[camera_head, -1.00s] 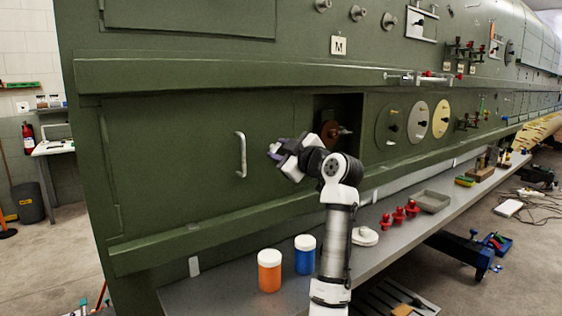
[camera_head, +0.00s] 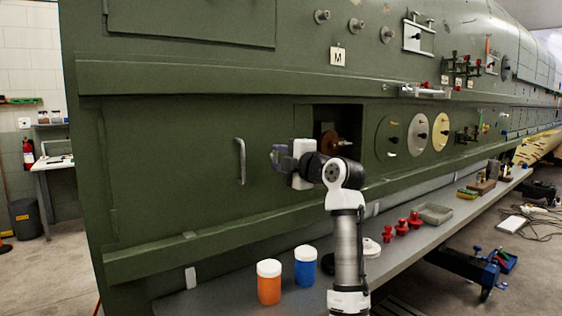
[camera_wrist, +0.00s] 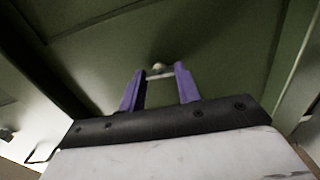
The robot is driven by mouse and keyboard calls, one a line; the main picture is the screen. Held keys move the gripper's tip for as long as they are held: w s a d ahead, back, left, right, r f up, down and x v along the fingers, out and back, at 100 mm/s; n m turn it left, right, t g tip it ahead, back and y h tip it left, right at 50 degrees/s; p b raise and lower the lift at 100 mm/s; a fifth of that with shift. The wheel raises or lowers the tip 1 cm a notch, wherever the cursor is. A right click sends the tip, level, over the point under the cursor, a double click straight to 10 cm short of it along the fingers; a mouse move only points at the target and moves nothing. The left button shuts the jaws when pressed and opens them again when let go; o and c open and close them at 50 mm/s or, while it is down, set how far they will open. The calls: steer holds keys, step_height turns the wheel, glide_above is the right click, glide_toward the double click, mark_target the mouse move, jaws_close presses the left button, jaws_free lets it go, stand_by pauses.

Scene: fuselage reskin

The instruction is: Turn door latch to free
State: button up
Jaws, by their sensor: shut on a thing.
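The door is a green panel (camera_head: 170,160) in the fuselage side, with a pale vertical handle (camera_head: 241,161). My gripper (camera_head: 278,158) is at the panel to the right of that handle, its purple fingers towards the green skin. In the wrist view the two purple fingers (camera_wrist: 160,82) stand on either side of the door latch, a small pale bar with a round knob (camera_wrist: 158,69). My gripper is shut on this latch. In the head view the latch is hidden by my gripper, and I cannot tell its exact angle.
An open dark recess (camera_head: 338,132) with a brown round part lies right of my wrist. A green ledge (camera_head: 200,245) runs below the door. An orange jar (camera_head: 269,285) and a blue jar (camera_head: 305,270) stand on the grey shelf, with red parts (camera_head: 401,228) further right.

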steer(key=shift+n, duration=0.4)
steer(key=o, duration=1)
steer(key=b+v, duration=0.4)
steer(key=v, duration=0.9)
steer(key=shift+s+d, duration=0.25)
steer(key=shift+s, duration=0.1)
steer(key=shift+s, duration=0.1)
